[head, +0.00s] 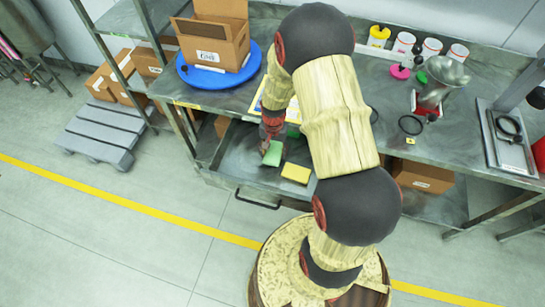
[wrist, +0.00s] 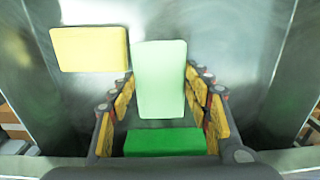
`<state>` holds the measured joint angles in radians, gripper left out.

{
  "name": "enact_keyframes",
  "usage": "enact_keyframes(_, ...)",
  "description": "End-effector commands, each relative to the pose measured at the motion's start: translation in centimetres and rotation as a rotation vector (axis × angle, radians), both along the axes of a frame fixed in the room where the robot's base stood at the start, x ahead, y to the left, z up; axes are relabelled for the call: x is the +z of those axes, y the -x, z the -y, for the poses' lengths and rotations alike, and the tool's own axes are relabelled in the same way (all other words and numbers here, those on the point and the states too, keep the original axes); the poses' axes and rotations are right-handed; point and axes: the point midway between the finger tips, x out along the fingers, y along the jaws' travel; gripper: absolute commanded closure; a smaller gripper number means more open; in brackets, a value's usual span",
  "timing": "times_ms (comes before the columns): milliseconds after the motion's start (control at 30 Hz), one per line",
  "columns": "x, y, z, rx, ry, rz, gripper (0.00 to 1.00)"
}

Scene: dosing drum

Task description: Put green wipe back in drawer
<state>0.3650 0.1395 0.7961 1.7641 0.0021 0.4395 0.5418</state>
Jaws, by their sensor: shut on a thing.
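A pale green wipe (head: 273,152) is between the fingers of my gripper (head: 268,130), which is shut on it over the open drawer (head: 235,160). In the wrist view the pale green wipe (wrist: 160,85) sits between the fingertips (wrist: 160,80). A yellow wipe (head: 296,173) lies in the drawer to its right in the head view; it also shows at upper left in the wrist view (wrist: 88,48). A darker green wipe (wrist: 165,142) shows low in the wrist view, and a little of it shows behind my gripper in the head view. Whether the held wipe touches the drawer floor is unclear.
The drawer handle (head: 258,203) faces the open floor. The workbench (head: 385,115) above carries a blue turntable (head: 200,77) with a cardboard box (head: 212,40), several cups and a scale (head: 505,135). My arm hides part of the bench and the drawer's right side.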

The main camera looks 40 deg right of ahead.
Motion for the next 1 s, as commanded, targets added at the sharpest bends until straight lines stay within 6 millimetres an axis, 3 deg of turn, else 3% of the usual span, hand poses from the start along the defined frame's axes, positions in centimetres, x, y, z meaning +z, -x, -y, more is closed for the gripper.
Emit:
enact_keyframes(233, -3.6, -0.3, -0.2, 0.000, -0.001, -0.003, 0.75)
enact_keyframes(667, -4.1, -0.4, -0.2, 0.001, -0.001, -0.002, 0.75)
enact_keyframes(700, -4.0, -0.4, -0.2, 0.001, 0.000, -0.001, 0.49)
enact_keyframes(800, -4.0, -0.4, -0.2, 0.001, 0.000, -0.001, 0.43)
enact_keyframes(1000, -3.9, -0.4, -0.2, 0.001, 0.000, -0.001, 0.43)
